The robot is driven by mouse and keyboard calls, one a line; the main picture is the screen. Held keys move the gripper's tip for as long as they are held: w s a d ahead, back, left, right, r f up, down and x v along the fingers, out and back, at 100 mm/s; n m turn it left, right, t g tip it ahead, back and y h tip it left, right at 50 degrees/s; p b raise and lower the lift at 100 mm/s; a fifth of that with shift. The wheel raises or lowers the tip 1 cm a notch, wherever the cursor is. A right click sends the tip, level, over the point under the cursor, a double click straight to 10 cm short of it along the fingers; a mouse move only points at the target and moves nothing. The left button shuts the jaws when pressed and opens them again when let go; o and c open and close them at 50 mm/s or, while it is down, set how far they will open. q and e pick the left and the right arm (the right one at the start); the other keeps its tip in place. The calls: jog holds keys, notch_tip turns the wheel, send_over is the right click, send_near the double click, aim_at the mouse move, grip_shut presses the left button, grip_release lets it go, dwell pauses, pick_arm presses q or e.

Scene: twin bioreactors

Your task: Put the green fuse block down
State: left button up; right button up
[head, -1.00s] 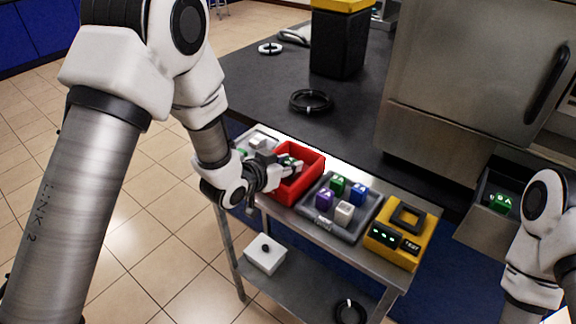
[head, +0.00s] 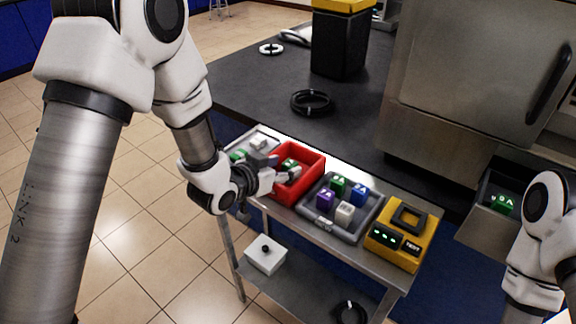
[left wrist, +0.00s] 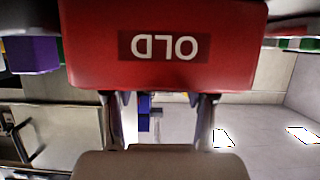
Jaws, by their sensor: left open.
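The red bin (head: 313,174) stands on the metal cart; its wall with an upside-down OLD label fills the upper part of the left wrist view (left wrist: 225,45). A green fuse block (head: 290,164) shows inside the bin, partly hidden by my left gripper. My left gripper (head: 278,169) is at the bin's near left side, open, with nothing seen between its fingers. Its two fingers also show apart in the left wrist view (left wrist: 159,105), below the bin wall. My right gripper is out of view.
A grey tray (head: 318,222) to the right holds green, blue, purple and white blocks. A yellow tester (head: 400,250) stands beyond it. A paler tray (head: 266,133) with green and white pieces is left of the bin. A white box (head: 265,258) sits on the lower shelf.

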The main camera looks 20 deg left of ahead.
pick_arm(q)
jog(key=v, duration=0.7)
jog(key=shift+s+b, duration=0.1)
jog(key=shift+b, duration=0.2)
jog(key=s+a+f+n+g+y+p, duration=0.2)
jog(key=s+f+g, duration=0.4)
jog(key=s+f, duration=0.7)
jog(key=s+a+f+n+g+y+p, duration=0.2)
jog(key=s+f+g+p, duration=0.2)
jog(key=s+f, duration=0.9)
jog(key=shift+s+a+g+y, duration=0.25)
jog(key=shift+s+g, duration=0.2)
jog(key=shift+g, duration=0.75)
